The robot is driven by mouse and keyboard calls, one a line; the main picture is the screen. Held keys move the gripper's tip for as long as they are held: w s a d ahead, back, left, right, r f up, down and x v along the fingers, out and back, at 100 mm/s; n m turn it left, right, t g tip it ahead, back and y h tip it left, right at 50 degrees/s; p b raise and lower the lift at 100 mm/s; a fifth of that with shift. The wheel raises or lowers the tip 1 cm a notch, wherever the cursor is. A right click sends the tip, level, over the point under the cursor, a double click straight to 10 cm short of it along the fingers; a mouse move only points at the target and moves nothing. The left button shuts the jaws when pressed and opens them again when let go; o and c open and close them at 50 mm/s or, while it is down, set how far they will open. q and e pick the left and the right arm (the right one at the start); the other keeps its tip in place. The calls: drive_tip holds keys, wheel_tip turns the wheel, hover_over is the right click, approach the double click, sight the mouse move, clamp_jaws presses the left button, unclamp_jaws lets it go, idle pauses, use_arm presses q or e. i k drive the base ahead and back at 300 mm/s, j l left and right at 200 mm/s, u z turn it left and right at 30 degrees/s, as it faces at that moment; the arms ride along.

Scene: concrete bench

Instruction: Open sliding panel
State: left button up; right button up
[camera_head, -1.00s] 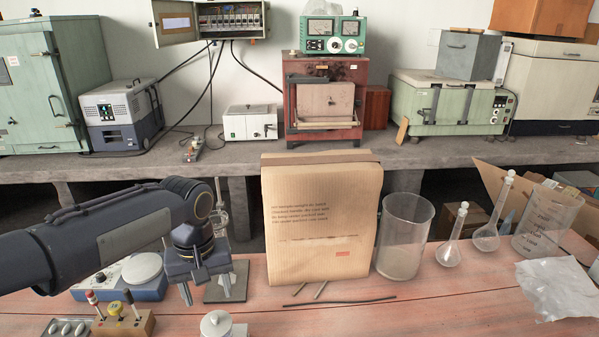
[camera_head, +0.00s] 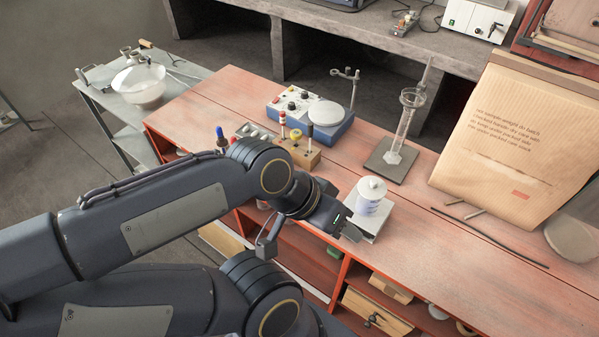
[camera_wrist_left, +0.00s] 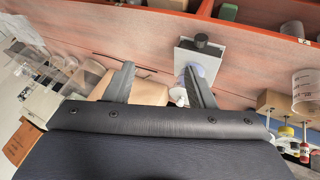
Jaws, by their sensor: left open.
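Under the red bench (camera_head: 480,265), a light wooden front (camera_head: 354,304) with a dark handle (camera_head: 374,319) sits low in an open bay. Another pale wooden panel (camera_head: 222,241) shows farther left, partly hidden by my arm. I cannot tell which of them is the sliding panel. My left gripper (camera_head: 308,238) is at the bench's front edge, above and left of the wooden front. Its two fingers stand apart in the left wrist view (camera_wrist_left: 160,88), with nothing held between them. My right gripper is not in view.
A small balance (camera_head: 370,230) bearing a white lidded jar (camera_head: 371,190) stands close to my left gripper. A wooden block (camera_head: 300,155) with upright tools, a stirrer unit (camera_head: 320,128) and a glass cylinder on a stand (camera_head: 403,125) are behind. The bench's front right is clear.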

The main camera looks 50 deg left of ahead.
sight(222, 241)
drive_tip(key=u, duration=2.65)
drive_tip(key=i+j, duration=1.65)
drive_tip(key=i, duration=0.15)
drive_tip(key=k+j+u, duration=0.05)
